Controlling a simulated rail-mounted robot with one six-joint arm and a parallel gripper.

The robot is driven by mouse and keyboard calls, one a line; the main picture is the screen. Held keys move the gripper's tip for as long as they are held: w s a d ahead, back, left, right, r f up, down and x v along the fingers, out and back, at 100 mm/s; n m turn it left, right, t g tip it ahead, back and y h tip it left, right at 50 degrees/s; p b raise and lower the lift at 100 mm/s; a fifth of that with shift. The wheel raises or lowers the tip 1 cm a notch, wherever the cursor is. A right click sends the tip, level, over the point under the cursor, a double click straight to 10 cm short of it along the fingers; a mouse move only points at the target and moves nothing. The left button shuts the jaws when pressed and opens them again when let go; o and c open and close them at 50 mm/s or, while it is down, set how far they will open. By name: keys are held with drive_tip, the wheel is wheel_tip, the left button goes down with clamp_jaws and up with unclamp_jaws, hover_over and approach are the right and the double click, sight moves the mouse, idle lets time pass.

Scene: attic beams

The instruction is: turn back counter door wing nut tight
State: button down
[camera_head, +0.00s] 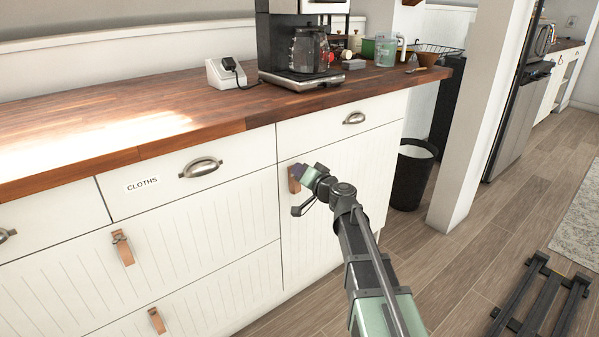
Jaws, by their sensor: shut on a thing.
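The counter door (340,200) is a white grooved panel under the right-hand drawer, and it is closed. A brown leather pull (294,183) hangs near its upper left corner. My gripper (299,171) is at the top of this pull, reaching in from the right, with its purplish tips against it. It is shut on the wing nut there. The wing nut itself is hidden behind the fingers, so its angle does not show.
The wooden countertop (185,110) overhangs above, bearing a coffee maker (291,78). A metal cup handle (353,118) sticks out above the door. Right of the counter stand a black bin (408,185) and a white post (470,140). A dark slatted rack (520,300) lies on the floor.

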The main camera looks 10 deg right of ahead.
drive_tip(key=m, duration=0.6)
drive_tip(key=f+m, duration=0.1)
drive_tip(key=m, duration=0.2)
drive_tip(key=shift+w+d+b, duration=0.1)
drive_tip(key=shift+d+b, duration=0.1)
drive_tip(key=shift+b, duration=0.2)
drive_tip(key=shift+m, duration=0.3)
drive_tip(key=c, duration=1.3)
unclamp_jaws()
drive_tip(key=shift+r, duration=0.1)
